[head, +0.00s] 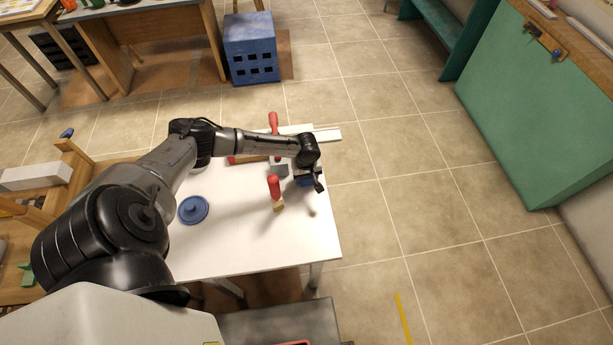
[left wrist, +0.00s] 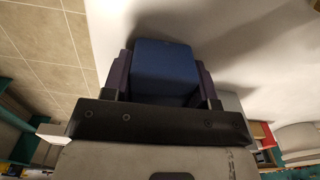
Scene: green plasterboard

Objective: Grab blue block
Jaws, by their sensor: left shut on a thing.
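The blue block (left wrist: 165,72) fills the middle of the left wrist view, between the two fingers of my left gripper (left wrist: 163,85). In the head view the blue block (head: 305,181) shows only in part under my left gripper (head: 309,182), near the right edge of the white table (head: 240,245). The gripper is shut on the block. A shadow lies on the white surface beside it. I cannot tell whether the block touches the table. My right gripper is not in view.
A red-handled tool (head: 274,187) stands just left of the gripper, with a grey block (head: 279,171) behind it. Another red handle (head: 273,122) is farther back. A round blue lid (head: 193,209) lies at the left. The front right of the table is clear.

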